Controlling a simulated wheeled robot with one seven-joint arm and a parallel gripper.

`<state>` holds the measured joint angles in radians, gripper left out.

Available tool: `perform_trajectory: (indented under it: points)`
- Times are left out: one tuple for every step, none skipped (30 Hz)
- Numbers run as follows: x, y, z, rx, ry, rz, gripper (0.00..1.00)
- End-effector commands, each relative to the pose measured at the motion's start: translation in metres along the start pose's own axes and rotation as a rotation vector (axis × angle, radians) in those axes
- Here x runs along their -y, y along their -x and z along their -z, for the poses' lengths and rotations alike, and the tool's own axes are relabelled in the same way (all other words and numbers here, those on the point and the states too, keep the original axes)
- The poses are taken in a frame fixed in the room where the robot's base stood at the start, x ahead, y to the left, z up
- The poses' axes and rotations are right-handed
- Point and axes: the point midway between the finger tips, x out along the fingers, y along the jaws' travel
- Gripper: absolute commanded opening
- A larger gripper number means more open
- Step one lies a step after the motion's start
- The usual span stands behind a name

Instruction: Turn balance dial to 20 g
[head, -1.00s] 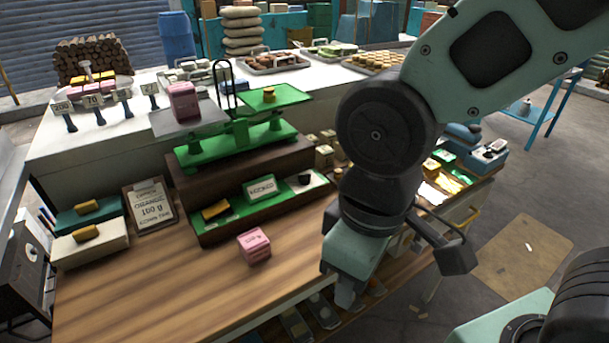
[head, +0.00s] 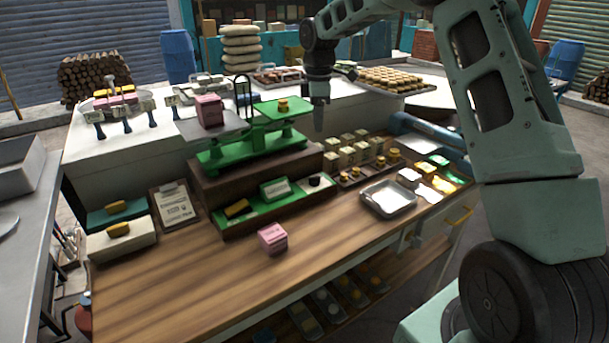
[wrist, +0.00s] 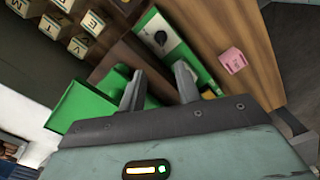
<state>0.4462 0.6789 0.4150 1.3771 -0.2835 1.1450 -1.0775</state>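The green balance (head: 255,143) stands on a brown wooden base at the middle of the counter. A pink block (head: 208,110) sits on its left pan and a small yellow weight (head: 283,104) on its right pan. A black round knob (head: 315,181), likely the dial, is on the green strip at the base's front right. It also shows in the wrist view (wrist: 160,37); its setting is too small to read. My gripper (head: 318,127) points down right of the balance, above and behind the knob. In the wrist view its fingers (wrist: 160,86) are apart with nothing between them.
Several lettered blocks (head: 345,150) and small weights stand right of the base. A metal tray (head: 388,198) lies at the front right. A loose pink block (head: 272,238) sits on the wooden counter. The front left wood is mostly clear.

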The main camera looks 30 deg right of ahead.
Motion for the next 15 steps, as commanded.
perform_trajectory:
  points:
    - [0.0, -0.004, 0.0, 0.001, 0.001, 0.003, 0.33]
    - [0.0, -0.007, 0.0, 0.0, 0.001, 0.003, 0.33]
    - [0.001, -0.013, 0.0, 0.0, 0.001, 0.004, 0.33]
    - [0.001, -0.017, 0.001, 0.0, 0.0, 0.005, 0.33]
    - [0.001, -0.022, 0.001, 0.0, 0.0, 0.004, 0.33]
    - [0.002, -0.03, 0.001, 0.0, 0.0, 0.005, 0.33]
    - [0.001, -0.036, 0.001, 0.0, 0.001, 0.005, 0.33]
    - [0.002, -0.042, 0.001, 0.001, 0.001, 0.006, 0.33]
    - [0.002, -0.05, 0.001, 0.0, 0.002, 0.005, 0.33]
    - [0.002, -0.057, 0.001, -0.001, 0.001, 0.006, 0.33]
    - [0.002, -0.063, 0.002, 0.0, 0.001, 0.006, 0.33]
    - [0.002, -0.071, 0.002, 0.0, 0.001, 0.005, 0.33]
    - [0.002, -0.078, 0.002, 0.0, 0.001, 0.006, 0.33]
    - [0.002, -0.084, 0.002, 0.0, 0.001, 0.004, 0.33]
    - [0.002, -0.092, 0.002, 0.0, 0.001, 0.005, 0.33]
